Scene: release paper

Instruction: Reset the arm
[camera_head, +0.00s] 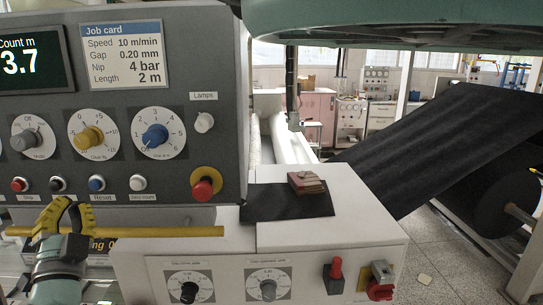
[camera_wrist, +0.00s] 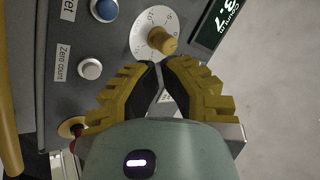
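My gripper (camera_head: 70,204) is at the lower left of the head view, in front of the control panel (camera_head: 215,110) and close to a yellow bar (camera_head: 165,232). In the wrist view, the two yellow fingers of my gripper (camera_wrist: 161,64) curve inward until their dark tips come together. Only a narrow gap shows between the pads, and nothing is held. The tips lie just below the yellow knob (camera_wrist: 165,44) in that picture. Whether they touch the panel cannot be told. The rest of my arm is mostly out of view.
A red stop button (camera_head: 203,187) sticks out at the panel's lower right. A black sheet (camera_head: 285,202) with small reddish blocks (camera_head: 306,183) lies on the white housing (camera_head: 345,218). A wide black web (camera_head: 440,130) slopes up at right. Floor shows at lower right.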

